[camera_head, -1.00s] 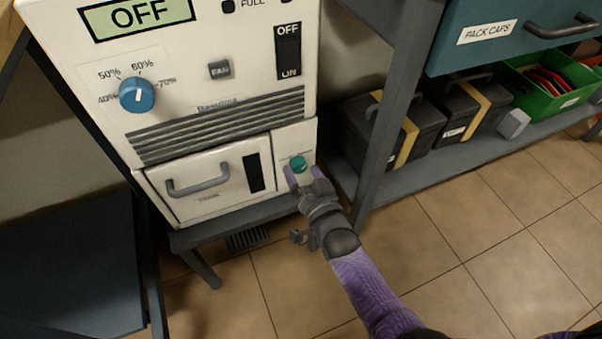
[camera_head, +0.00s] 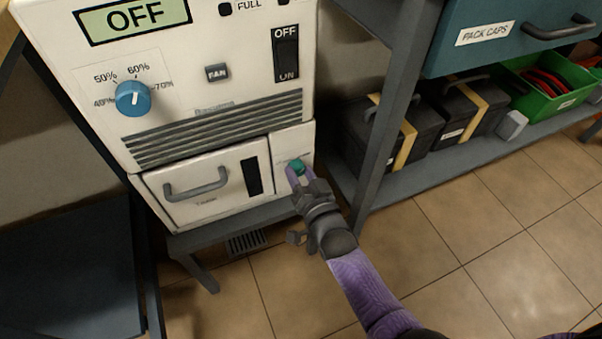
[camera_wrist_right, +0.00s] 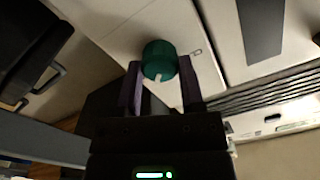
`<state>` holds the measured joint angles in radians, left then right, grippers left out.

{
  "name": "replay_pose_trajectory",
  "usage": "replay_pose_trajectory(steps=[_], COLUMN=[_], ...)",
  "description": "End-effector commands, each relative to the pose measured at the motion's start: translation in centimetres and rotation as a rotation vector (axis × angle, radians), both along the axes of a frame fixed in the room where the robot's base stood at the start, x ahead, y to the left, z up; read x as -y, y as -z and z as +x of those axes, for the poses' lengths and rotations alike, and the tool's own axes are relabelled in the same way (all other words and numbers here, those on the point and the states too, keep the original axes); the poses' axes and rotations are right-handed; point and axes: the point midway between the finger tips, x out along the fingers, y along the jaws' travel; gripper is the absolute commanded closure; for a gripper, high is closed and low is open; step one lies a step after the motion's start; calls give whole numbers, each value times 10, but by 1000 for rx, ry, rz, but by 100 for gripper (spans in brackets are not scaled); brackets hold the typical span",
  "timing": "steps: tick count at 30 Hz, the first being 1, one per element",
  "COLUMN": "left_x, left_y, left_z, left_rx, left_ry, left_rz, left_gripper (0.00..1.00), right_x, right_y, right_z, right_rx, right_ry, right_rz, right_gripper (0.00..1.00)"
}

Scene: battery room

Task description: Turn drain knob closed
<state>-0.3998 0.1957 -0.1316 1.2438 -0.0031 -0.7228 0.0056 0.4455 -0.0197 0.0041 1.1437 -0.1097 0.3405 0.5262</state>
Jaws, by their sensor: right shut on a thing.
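The drain knob (camera_head: 298,166) is a small green knob on the lower right front panel of the white machine (camera_head: 225,110). In the right wrist view the knob (camera_wrist_right: 159,60) is round and green, with a pale mark on its rim nearest the gripper. My right gripper (camera_head: 298,173) has its purple fingers on either side of the knob. In the right wrist view the gripper (camera_wrist_right: 160,75) is shut on the knob, one finger at each side. My left gripper is not in view.
A blue dial (camera_head: 133,98), a display reading OFF (camera_head: 133,17) and a tank drawer (camera_head: 200,190) are on the machine. A grey shelf post (camera_head: 385,120) stands close right of my right gripper. Black cases (camera_head: 395,135) and a green bin (camera_head: 550,88) sit on the shelf.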

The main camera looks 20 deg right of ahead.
Motion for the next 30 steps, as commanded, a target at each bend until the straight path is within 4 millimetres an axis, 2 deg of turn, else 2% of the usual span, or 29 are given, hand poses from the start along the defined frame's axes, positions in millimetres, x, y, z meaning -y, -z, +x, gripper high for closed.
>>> replay_pose_trajectory(steps=[11, 30], left_x=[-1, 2], left_y=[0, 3], left_z=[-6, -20], left_rx=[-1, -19], left_ry=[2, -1], left_rz=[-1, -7], left_gripper=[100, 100], right_x=[0, -1], right_y=[0, 1], right_z=[0, -1], right_rx=[5, 24], right_ry=[1, -1], right_rz=[-171, -776], right_gripper=[100, 100])
